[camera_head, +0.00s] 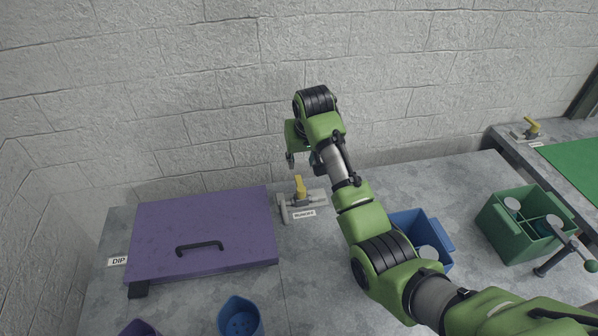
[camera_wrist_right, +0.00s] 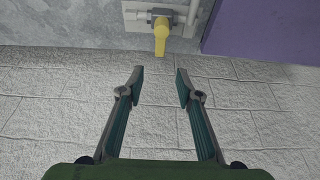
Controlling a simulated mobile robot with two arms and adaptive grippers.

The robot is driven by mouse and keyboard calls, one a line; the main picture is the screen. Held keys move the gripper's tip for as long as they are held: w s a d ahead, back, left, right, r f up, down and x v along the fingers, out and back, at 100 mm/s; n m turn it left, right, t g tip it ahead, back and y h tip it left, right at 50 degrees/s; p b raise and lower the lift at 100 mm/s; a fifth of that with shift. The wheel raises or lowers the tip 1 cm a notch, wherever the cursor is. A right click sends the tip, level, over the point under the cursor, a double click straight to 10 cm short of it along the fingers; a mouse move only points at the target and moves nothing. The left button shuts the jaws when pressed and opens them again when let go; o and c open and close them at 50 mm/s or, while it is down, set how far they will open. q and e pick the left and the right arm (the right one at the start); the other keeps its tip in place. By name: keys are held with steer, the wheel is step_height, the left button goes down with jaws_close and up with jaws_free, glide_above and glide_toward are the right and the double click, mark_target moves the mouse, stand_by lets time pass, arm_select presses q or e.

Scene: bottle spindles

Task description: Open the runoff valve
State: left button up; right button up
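The runoff valve has a yellow handle (camera_head: 300,187) on a pale base with a pipe, behind a small label (camera_head: 304,214) on the counter. The label's text is too small to read surely. The handle also shows at the top of the right wrist view (camera_wrist_right: 161,36), beyond the fingertips. My right gripper (camera_wrist_right: 160,77) is open and empty, its two fingers apart. In the head view the right gripper (camera_head: 300,160) is above and behind the valve, near the wall, partly hidden by its own arm. It does not touch the handle. My left gripper is not in view.
A purple lid (camera_head: 205,225) with a black handle lies left of the valve, by a "DIP" label (camera_head: 117,261). A blue bin (camera_head: 437,228) and a green divided crate (camera_head: 505,240) stand right. Another yellow-handled valve (camera_head: 532,126) is far right. The stone wall (camera_head: 230,80) is close behind.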

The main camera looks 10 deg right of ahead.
glide_toward(298, 179)
steer(key=shift+w+f, duration=0.1)
steer(key=shift+f, duration=0.55)
steer(key=x, duration=0.4)
steer(key=shift+w, duration=0.15)
steer(key=shift+w+f, duration=0.15)
steer(key=shift+f, duration=0.2)
steer(key=shift+w+f, duration=0.2)
steer(key=shift+f, duration=0.3)
steer(key=shift+w+f, duration=0.1)
steer(key=shift+f, duration=0.15)
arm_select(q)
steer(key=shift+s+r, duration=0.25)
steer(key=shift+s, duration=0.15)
arm_select(e)
jaws_close()
